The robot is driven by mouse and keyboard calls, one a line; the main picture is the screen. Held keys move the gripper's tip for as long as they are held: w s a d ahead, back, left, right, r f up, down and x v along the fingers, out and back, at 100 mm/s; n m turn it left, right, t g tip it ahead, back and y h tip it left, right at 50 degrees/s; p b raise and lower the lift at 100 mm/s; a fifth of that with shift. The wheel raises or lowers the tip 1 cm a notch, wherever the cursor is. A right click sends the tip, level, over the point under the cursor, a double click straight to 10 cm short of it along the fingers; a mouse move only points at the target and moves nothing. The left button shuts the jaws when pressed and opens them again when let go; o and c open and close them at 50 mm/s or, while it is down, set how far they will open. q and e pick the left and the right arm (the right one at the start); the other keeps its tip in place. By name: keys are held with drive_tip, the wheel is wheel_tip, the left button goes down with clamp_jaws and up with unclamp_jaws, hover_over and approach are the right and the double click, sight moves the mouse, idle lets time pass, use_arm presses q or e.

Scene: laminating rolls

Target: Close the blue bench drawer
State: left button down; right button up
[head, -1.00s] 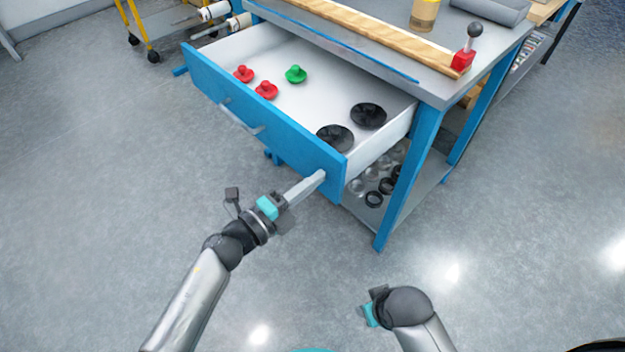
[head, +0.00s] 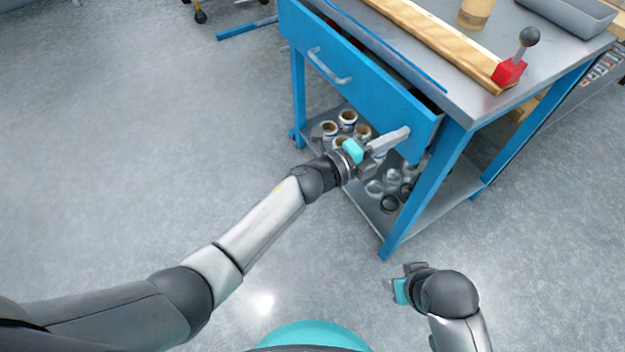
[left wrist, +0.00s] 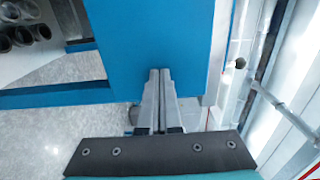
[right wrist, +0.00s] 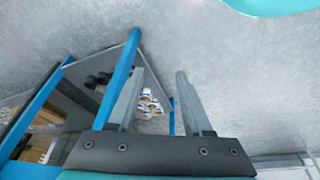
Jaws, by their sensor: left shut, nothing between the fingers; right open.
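In the left wrist view the closed fingertips (left wrist: 160,74) meet the blue front panel (left wrist: 155,35). My right gripper (head: 394,288) is open and empty, low in front of the bench's right leg. Its spread fingers (right wrist: 160,85) show in the right wrist view.
The bench top (head: 470,70) carries a wooden strip (head: 430,35), a red lever with a black knob (head: 510,70) and a grey tray (head: 570,18). Rolls and rings (head: 350,125) lie on the lower shelf. Floor to the left is clear.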

sight(414, 128)
use_arm(q)
drive_tip(key=b+x, duration=0.1)
drive_tip(key=x, duration=0.3)
drive_tip(key=shift+w+d+b, duration=0.15)
drive_tip(key=shift+d+b, duration=0.2)
drive_tip(key=shift+b, duration=0.05)
drive_tip(key=shift+w+d+r, duration=0.1)
drive_tip(key=shift+r, duration=0.05)
use_arm(e)
drive_tip(key=shift+t, duration=0.4)
wheel_tip(414, 128, up, 5)
drive_tip(key=shift+a+r, duration=0.1)
drive_tip(key=shift+r, duration=0.05)
use_arm(q)
drive_tip(key=shift+r, duration=0.15)
